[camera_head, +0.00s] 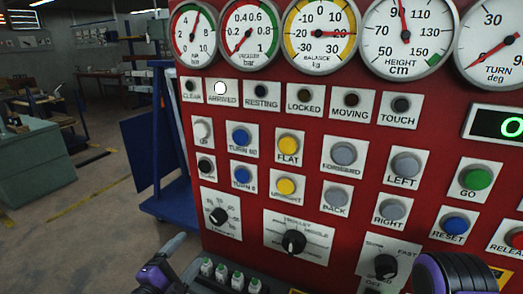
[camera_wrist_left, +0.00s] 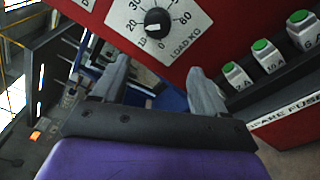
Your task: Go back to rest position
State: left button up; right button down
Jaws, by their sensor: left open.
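My left gripper (camera_head: 173,246) shows at the bottom left of the head view, low in front of the red panel (camera_head: 262,160). In the left wrist view my left gripper (camera_wrist_left: 158,68) has its two grey fingers spread apart with nothing between them. The black LOAD KG knob (camera_wrist_left: 158,23) is on the panel beyond the fingertips. A purple and black part of my other arm shows at the lower right of the head view; its gripper is not seen.
The panel carries round gauges (camera_head: 319,33), labelled buttons such as green GO (camera_head: 476,178), and knobs (camera_head: 293,242). The ARRIVED lamp (camera_head: 220,88) is white. Green-topped fuses (camera_head: 222,272) stand on a ledge near the left gripper. Open floor (camera_head: 95,190) lies left.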

pick_arm(q)
jog(key=s+a+f+m+g+y, duration=0.2)
jog(key=s+f+m+g, duration=0.2)
jog(key=f, duration=0.6)
jog(key=s+a+f+m+g+y, duration=0.3)
jog(key=s+f+g, duration=0.15)
jog(key=f, duration=0.55)
jog(key=s+a+f+m+g+y, duration=0.1)
jog(key=s+a+f+m+g, duration=0.1)
jog(key=s+f, duration=0.4)
jog(key=s+a+f+m+g+y, duration=0.2)
jog(key=s+f, duration=0.4)
jog(key=s, duration=0.7)
jog(key=m+g, duration=0.1)
jog(key=m, duration=0.1)
jog(key=shift+f+m, duration=0.2)
jog(key=shift+m, duration=0.2)
jog(key=shift+g, duration=0.25)
